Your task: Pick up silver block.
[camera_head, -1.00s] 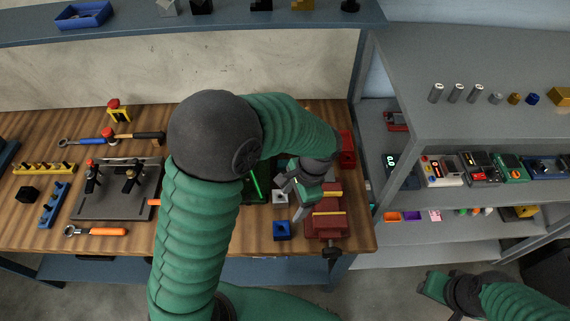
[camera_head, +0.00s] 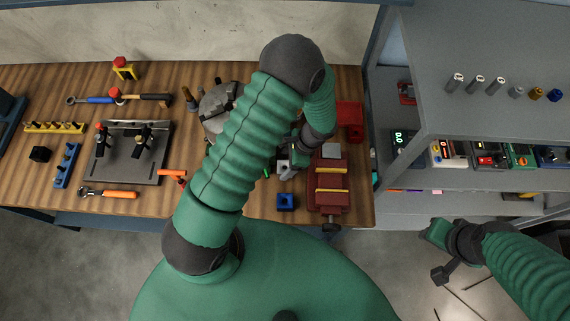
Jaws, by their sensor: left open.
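A small silver block (camera_head: 282,165) stands on the wooden workbench, just behind a blue block (camera_head: 286,202) and left of the red vise. My left gripper (camera_head: 289,171) is open and points down at the silver block, close against its right side. I cannot tell whether the fingers touch it, and part of the block is hidden by the gripper.
A red vise (camera_head: 329,195) with yellow strips sits close right of the left gripper. A round grey chuck (camera_head: 216,105) stands behind my left arm. A grey fixture plate (camera_head: 130,165) and wrenches lie at left. A grey shelf unit (camera_head: 480,115) stands at right.

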